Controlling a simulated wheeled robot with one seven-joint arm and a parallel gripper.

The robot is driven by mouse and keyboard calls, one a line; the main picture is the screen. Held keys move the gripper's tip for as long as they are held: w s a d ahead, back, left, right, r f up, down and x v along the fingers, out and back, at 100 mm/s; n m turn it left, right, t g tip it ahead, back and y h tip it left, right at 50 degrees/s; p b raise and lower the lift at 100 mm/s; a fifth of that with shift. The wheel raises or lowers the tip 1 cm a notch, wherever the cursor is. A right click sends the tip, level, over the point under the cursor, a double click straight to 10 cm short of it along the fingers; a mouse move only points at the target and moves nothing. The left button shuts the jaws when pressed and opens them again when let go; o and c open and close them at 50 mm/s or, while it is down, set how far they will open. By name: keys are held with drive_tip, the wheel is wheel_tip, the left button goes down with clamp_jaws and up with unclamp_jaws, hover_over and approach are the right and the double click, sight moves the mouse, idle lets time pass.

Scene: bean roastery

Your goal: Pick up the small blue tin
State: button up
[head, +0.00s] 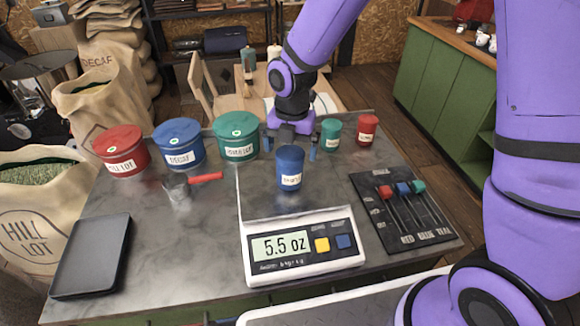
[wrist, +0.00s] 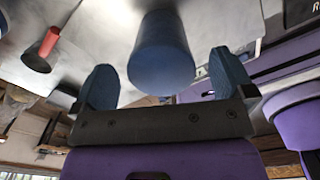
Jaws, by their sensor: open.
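The small blue tin (head: 290,168) stands upright on the weighing pan of the scale (head: 303,249) in the head view, with a white label on its front. The scale's display reads 5.5 oz. My gripper (head: 291,146) is open, just behind and above the tin in the head view. In the wrist view the blue tin (wrist: 161,55) lies ahead, between the lines of the two blue fingers of my gripper (wrist: 163,82). The fingers stand apart on either side, with gaps to the tin. I cannot tell how far the fingertips reach along it.
Small teal (head: 330,135) and red (head: 367,129) tins stand right of my gripper. Large red (head: 121,151), blue (head: 180,144) and teal (head: 237,136) tins line the back left. A red-handled scoop (head: 180,190), black tray (head: 92,255) and slider panel (head: 405,208) lie on the table.

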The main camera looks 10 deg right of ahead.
drive_tip(key=f, duration=0.3)
drive_tip(key=shift+s+a+f, duration=0.25)
drive_tip(key=shift+s+f, duration=0.1)
drive_tip(key=shift+s, duration=0.05)
drive_tip(key=shift+f, duration=0.55)
drive_tip(key=shift+c, duration=0.5)
drive_tip(key=c, duration=1)
drive_tip(key=shift+r, duration=0.2)
